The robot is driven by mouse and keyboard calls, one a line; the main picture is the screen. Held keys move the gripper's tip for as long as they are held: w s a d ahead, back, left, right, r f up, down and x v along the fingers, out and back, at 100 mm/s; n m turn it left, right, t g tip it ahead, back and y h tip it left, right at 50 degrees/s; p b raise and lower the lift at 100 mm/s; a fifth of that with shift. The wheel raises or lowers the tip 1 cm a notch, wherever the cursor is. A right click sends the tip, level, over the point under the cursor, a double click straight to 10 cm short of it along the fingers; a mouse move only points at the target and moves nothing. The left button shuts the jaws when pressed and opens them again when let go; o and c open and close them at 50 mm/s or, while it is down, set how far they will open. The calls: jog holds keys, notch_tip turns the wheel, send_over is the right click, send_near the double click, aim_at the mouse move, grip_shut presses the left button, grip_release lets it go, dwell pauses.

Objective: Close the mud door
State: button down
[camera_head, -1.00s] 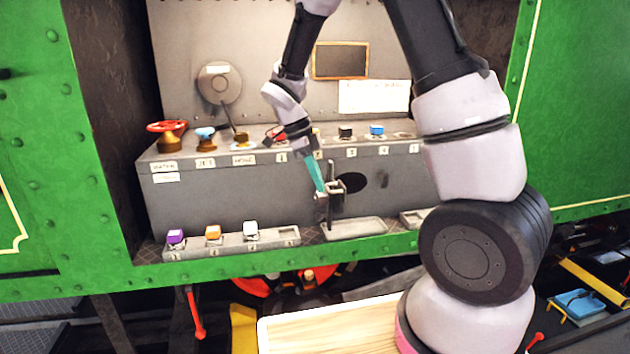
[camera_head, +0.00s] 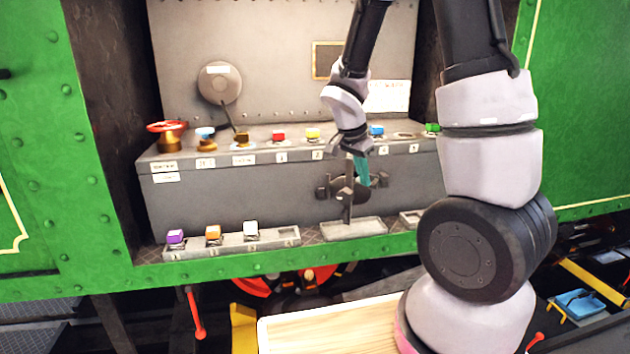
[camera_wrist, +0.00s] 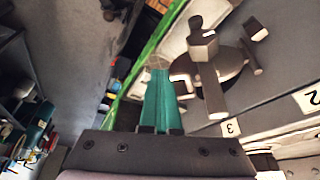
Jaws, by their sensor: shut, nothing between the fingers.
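The mud door (camera_head: 349,189) is a dark oval plate with a crossbar and an upright handle, low on the grey front of the bench. It now covers the dark opening; I cannot tell whether it sits flush. In the wrist view the dark oval door (camera_wrist: 234,62) shows right of my fingers, with its bar and brackets. My gripper (camera_head: 362,180) has teal fingers and is shut and empty. It points down at the right side of the door's handle, close to it; contact is not clear. The teal fingers also show in the wrist view (camera_wrist: 158,70).
A red handwheel (camera_head: 167,128) and several coloured knobs stand on the bench top above. A low tray (camera_head: 230,245) with purple, orange and white knobs lies at lower left. An empty shallow tray (camera_head: 354,230) lies below the door. The green side panels (camera_head: 100,150) frame the recess.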

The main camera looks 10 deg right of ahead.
jog(key=w+d+n+t+y, duration=0.1)
jog(key=w+d+n, duration=0.4)
jog(key=w+d, duration=0.2)
dwell(0.5)
dwell(0.3)
jog(key=shift+r, duration=0.1)
jog(key=s+v, duration=0.1)
jog(key=v, duration=1)
jog(key=s+a+r+n+t+y, duration=0.1)
jog(key=s+a+r, duration=0.3)
jog(key=s, duration=0.5)
jog(key=s+a+r+n+t+y, duration=0.2)
jog(key=s+a+r, duration=0.3)
jog(key=s+r, duration=0.3)
jog(key=s+t+y, duration=0.1)
jog(key=s, duration=0.1)
jog(key=shift+s+r+n+y, duration=0.25)
jog(key=shift+s+n+y, duration=0.05)
jog(key=shift+s+y, duration=0.1)
jog(key=c, duration=1.5)
grip_release()
jog(key=shift+c, duration=0.2)
